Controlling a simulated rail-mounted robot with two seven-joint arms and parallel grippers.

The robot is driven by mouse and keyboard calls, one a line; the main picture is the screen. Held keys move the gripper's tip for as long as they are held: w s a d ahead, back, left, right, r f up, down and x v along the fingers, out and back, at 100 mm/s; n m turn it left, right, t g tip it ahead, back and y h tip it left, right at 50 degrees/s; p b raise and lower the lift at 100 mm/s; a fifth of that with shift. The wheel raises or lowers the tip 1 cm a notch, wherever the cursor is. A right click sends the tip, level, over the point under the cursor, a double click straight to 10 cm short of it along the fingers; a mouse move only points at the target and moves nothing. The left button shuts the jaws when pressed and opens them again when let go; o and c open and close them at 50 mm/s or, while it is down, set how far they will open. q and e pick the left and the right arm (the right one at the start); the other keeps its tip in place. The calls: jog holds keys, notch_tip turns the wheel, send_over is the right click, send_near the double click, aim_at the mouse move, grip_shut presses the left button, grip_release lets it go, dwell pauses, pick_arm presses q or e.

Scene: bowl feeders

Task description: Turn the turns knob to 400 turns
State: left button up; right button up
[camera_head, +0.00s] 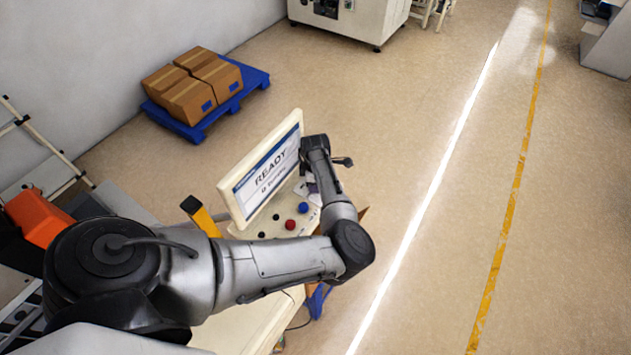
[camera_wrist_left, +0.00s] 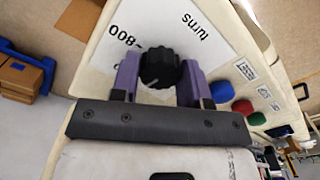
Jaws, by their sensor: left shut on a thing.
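The turns knob (camera_wrist_left: 160,67) is black and ridged, with a white pointer mark, and shows in the left wrist view on a white plate (camera_wrist_left: 205,60). The plate carries the word "turns" and the figure "800", seen turned over. My left gripper (camera_wrist_left: 160,80) has its purple fingers on either side of the knob and is shut on it. In the head view my left arm reaches over the control panel, and its wrist hides the knob. The display (camera_head: 266,172) reads "READY" with a smaller line below that is hard to read. My right gripper is not in view.
A blue button (camera_wrist_left: 222,92), a red button (camera_wrist_left: 242,106) and a green button (camera_wrist_left: 257,119) sit close to the right finger. The display stands just left of my wrist in the head view. Cartons (camera_head: 190,98) rest on a blue pallet (camera_head: 252,78) behind.

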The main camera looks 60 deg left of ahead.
pick_arm(q)
jog(key=n, duration=0.4)
jog(key=shift+b, duration=0.3)
jog(key=n, duration=0.2)
jog(key=shift+n, duration=0.7)
jog(key=shift+b, duration=0.3)
jog(key=o, duration=0.9)
jog(key=shift+r+b, duration=1.4)
jog(key=shift+r, duration=5.55)
